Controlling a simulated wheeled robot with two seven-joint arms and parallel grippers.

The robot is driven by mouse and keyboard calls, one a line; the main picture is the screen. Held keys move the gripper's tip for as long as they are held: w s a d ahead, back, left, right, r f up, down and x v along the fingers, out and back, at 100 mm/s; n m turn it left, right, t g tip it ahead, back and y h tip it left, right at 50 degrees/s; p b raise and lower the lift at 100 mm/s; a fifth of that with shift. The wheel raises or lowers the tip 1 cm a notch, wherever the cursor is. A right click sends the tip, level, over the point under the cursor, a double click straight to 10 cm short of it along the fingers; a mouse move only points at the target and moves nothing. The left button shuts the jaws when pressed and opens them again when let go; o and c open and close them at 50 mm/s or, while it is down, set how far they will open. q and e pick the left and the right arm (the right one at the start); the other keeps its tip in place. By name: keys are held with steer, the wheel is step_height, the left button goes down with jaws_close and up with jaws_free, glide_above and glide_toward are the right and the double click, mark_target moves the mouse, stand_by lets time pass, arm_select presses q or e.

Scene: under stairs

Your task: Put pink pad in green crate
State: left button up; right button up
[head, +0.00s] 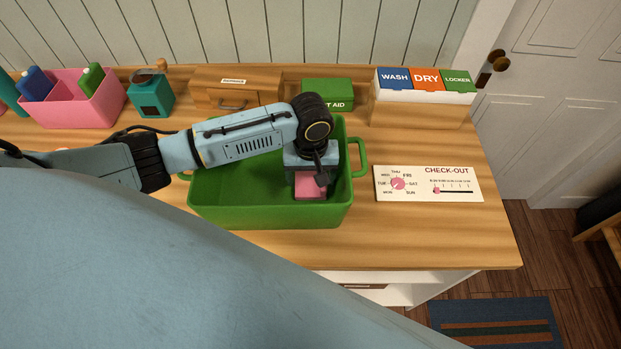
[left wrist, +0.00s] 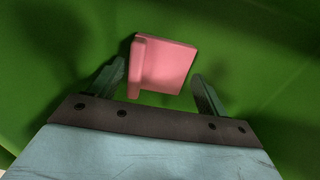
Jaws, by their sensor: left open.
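The green crate (head: 255,212) stands on the wooden counter, its open top facing up. The pink pad (head: 310,187) is inside the crate, toward its right end. In the left wrist view the pad (left wrist: 165,66) lies against the green inside of the crate. My left gripper (head: 318,177) reaches down into the crate over the pad. In the left wrist view its two dark fingers (left wrist: 152,85) are spread wide, with the pad between and beyond their tips and a gap on each side. My right gripper is not in view.
A pink caddy (head: 85,110) with bottles and a teal jar (head: 150,97) stand at the back left. A wooden drawer box (head: 238,92), a green first-aid box (head: 327,92) and a labelled bin box (head: 422,112) line the back. A CHECK-OUT board (head: 428,184) lies right of the crate.

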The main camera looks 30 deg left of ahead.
mark_target(310, 184)
arm_select(q)
step_height(310, 184, up, 10)
steer(key=shift+r+p, duration=0.2)
steer(key=shift+p, duration=0.15)
steer(key=shift+f, duration=0.1)
